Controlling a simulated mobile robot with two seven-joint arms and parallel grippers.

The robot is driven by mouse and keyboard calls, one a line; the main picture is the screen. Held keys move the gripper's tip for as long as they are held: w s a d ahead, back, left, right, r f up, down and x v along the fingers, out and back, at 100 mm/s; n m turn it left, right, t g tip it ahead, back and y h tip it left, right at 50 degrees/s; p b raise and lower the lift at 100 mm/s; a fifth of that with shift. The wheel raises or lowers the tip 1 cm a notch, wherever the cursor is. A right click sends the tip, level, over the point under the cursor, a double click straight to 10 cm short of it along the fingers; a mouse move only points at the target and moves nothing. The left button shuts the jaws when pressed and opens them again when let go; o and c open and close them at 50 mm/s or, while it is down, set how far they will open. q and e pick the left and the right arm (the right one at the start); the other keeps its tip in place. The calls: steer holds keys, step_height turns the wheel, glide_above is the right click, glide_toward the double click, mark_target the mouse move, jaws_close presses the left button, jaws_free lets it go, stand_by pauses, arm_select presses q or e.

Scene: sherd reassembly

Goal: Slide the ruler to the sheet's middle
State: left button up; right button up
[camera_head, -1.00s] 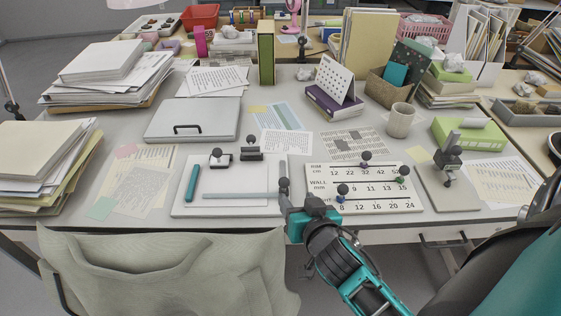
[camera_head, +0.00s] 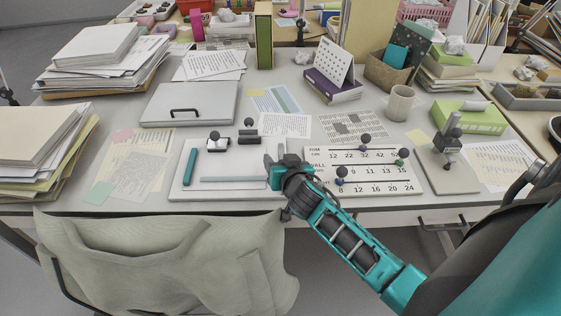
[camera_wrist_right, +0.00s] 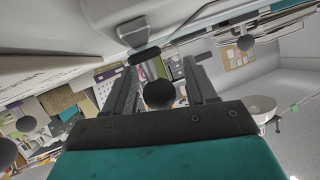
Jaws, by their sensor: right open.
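The ruler, a long grey bar (camera_head: 232,179), lies left to right across the lower part of a white sheet (camera_head: 225,166) on a pale board. My right gripper (camera_head: 271,165) is at the ruler's right end and hides that end. In the right wrist view its two dark fingers (camera_wrist_right: 160,88) are open. A dark round knob (camera_wrist_right: 159,95) shows between them there; I cannot tell whether it belongs to the ruler or touches the fingers. My left gripper is out of view.
A teal stick (camera_head: 189,167) lies at the board's left side. Two dark-knobbed pieces stand at its back, one on the left (camera_head: 214,143) and one on the right (camera_head: 248,133). A number chart (camera_head: 365,188) with several knobs lies to the right.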

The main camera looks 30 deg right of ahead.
jaws_close()
stand_by(0.6)
steer(key=shift+w, duration=0.1)
